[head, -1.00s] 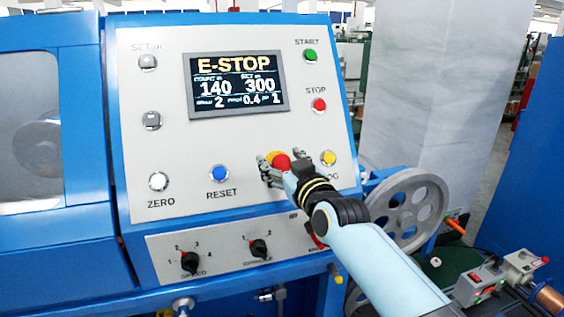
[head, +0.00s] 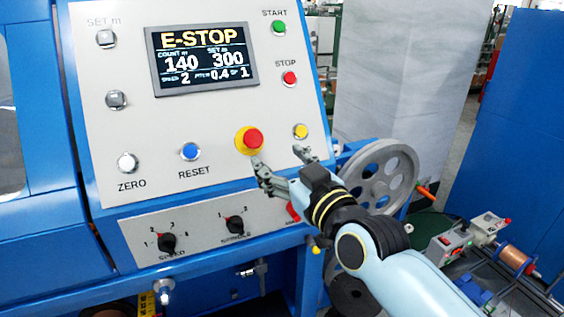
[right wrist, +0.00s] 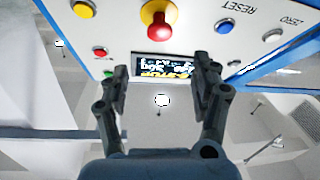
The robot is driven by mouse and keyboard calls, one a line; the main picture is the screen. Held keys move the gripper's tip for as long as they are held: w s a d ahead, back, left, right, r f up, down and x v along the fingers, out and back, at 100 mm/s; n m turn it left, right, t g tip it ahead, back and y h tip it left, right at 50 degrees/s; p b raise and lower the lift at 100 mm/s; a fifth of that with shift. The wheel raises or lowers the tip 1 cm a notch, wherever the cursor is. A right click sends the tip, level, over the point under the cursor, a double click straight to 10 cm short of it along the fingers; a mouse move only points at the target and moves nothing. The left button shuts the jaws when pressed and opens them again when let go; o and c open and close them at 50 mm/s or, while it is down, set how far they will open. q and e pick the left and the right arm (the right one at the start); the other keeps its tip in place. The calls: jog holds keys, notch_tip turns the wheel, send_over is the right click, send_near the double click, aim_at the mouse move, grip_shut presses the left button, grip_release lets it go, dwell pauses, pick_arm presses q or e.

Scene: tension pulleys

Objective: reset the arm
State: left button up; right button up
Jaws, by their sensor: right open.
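My right gripper (head: 281,165) is open and empty in front of the control panel (head: 222,125), just below and right of the red emergency-stop button on its yellow base (head: 251,140). The fingers look apart from the button in the head view. In the right wrist view, the open fingers (right wrist: 165,80) frame the panel screen, and the red button (right wrist: 158,22) shows above them. The screen (head: 203,60) reads E-STOP, count 140, set 300. My left gripper is not in view.
A blue RESET button (head: 190,152), white ZERO button (head: 126,163), yellow button (head: 301,131), green START button (head: 279,27) and red STOP button (head: 289,78) sit on the panel. A grey spoked wheel (head: 384,178) stands right of the panel, close to my right arm.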

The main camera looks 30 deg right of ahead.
dwell(0.4)
jog(key=s+d+f+g+b, duration=0.1)
jog(key=s+f+g+b, duration=0.3)
jog(key=f, duration=1.1)
jog(key=s+d+f+g+b, duration=0.1)
jog(key=s+f+b, duration=0.35)
jog(key=f, duration=1.05)
jog(key=s+d+f+g+b, duration=0.1)
jog(key=s+f+g+b, duration=0.3)
jog(key=f, duration=1.2)
jog(key=s+d+f+g+b, duration=0.25)
jog(key=s+f+b, duration=0.25)
jog(key=s+f, duration=0.95)
jog(key=s+d+f+m+g, duration=0.1)
jog(key=s+f, duration=0.3)
jog(key=s, duration=0.6)
jog(key=s+d+f+m+g+h+b, duration=0.1)
jog(key=s+f+g, duration=0.3)
jog(key=s, duration=0.6)
jog(key=shift+f+g, duration=0.35)
jog(key=shift+f, duration=0.45)
